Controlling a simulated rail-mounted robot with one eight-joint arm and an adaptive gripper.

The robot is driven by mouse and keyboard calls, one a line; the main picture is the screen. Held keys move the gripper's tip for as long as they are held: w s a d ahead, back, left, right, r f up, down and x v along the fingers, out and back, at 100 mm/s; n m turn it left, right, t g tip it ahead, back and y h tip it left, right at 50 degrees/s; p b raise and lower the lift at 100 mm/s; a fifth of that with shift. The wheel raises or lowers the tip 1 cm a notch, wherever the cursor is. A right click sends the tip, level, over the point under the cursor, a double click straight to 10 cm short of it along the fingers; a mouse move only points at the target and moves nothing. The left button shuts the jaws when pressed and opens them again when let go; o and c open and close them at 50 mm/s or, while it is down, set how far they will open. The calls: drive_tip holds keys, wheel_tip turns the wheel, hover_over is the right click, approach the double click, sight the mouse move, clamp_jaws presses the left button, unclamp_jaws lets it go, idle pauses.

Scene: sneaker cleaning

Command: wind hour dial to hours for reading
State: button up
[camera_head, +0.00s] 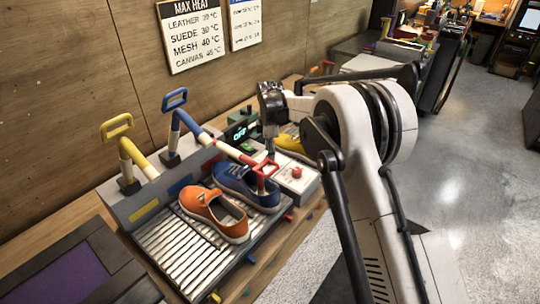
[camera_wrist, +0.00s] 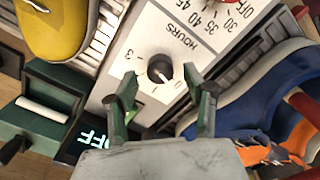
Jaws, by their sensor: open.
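The hour dial (camera_wrist: 160,69) is a small dark round knob on a white panel (camera_wrist: 150,30), beside the printed word HOURS. A pale pointer mark shows on it, toward the lower right in the wrist view. A 3 is printed to its left; the other hour marks are too small to read surely. In the head view my gripper (camera_head: 270,145) points down over the panel, and the dial is hidden.
A red knob (camera_wrist: 242,5) with printed numbers is on the same panel. A dark display (camera_wrist: 88,137) reads OFF. Blue (camera_wrist: 255,85) and yellow (camera_wrist: 58,25) shoes flank the panel closely. An orange shoe (camera_head: 215,213) sits on the ribbed rack (camera_head: 180,247).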

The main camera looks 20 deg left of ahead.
drive_tip(key=shift+f, duration=1.1)
drive_tip(key=c, duration=1.1)
